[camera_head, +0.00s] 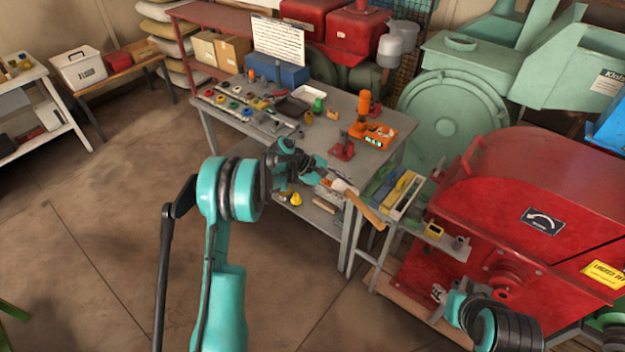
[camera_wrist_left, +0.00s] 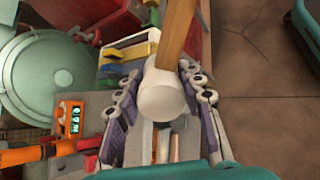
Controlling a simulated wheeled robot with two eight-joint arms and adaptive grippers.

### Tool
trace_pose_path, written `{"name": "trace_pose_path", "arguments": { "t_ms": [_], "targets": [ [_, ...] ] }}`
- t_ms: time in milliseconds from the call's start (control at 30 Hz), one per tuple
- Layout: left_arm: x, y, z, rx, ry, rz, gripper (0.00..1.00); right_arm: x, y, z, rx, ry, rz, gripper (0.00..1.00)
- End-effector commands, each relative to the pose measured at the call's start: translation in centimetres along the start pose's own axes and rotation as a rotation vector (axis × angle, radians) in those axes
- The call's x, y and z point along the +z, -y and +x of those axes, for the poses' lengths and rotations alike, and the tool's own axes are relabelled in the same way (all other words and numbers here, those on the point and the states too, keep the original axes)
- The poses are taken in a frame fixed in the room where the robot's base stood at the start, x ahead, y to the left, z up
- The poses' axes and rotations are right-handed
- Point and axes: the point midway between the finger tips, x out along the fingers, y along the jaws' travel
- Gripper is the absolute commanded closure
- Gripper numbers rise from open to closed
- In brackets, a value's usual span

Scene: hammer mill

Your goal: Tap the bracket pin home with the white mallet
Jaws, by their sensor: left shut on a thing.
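The white mallet has a white head (camera_head: 338,185) and a wooden handle (camera_head: 367,211) that slants down to the right, off the right edge of the workbench. In the left wrist view the head (camera_wrist_left: 163,97) sits between the purple-padded fingers, and the handle (camera_wrist_left: 178,32) points away from the palm. My left gripper (camera_head: 322,178) is shut on the mallet at its head. A small dark grey part (camera_head: 460,243) stands on a ledge by the red mill; I cannot tell whether it is the bracket or pin. My right gripper (camera_head: 439,294) is low beside the mill, too small to read.
The grey workbench (camera_head: 345,110) carries several small parts, an orange tool (camera_head: 370,130) and a white tray (camera_head: 307,94). A stand with yellow and blue blocks (camera_head: 400,190) is just right of the mallet. The red mill (camera_head: 540,200) fills the right.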

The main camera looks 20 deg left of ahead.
Motion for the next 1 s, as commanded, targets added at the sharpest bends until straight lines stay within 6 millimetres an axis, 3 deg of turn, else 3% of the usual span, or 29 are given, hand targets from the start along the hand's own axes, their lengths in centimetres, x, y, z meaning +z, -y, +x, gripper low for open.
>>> {"name": "trace_pose_path", "arguments": {
  "t_ms": [33,100,300,400,500,733,1000],
  "targets": [
    [-1.7,-0.5,0.3,0.142,0.014,-0.08,1.0,0.6,0.0,0.7,0.0,0.0,0.0,0.6],
    [-3.3,-1.7,0.2,0.326,0.028,-0.166,1.0,0.9,0.0,1.2,0.0,0.0,0.0,0.6],
    [-8.9,-3.6,-1.5,0.78,0.035,-0.299,1.0,1.8,0.0,2.5,0.0,0.0,0.0,0.6],
    [-12.2,-3.6,-2.9,0.96,0.025,-0.321,1.0,2.3,0.0,3.2,0.0,0.0,0.0,0.6],
    [-14.1,-3.5,-4.0,1.056,0.018,-0.324,1.0,2.5,0.0,3.4,0.0,0.0,0.0,0.6],
    [-15.2,-3.8,-4.5,1.107,0.014,-0.319,1.0,2.5,0.0,3.5,0.0,0.0,0.0,0.6],
    [-15.5,-6.0,-3.4,1.105,0.014,-0.319,1.0,2.5,0.0,3.5,0.0,0.0,0.0,0.6]
  ]
}}
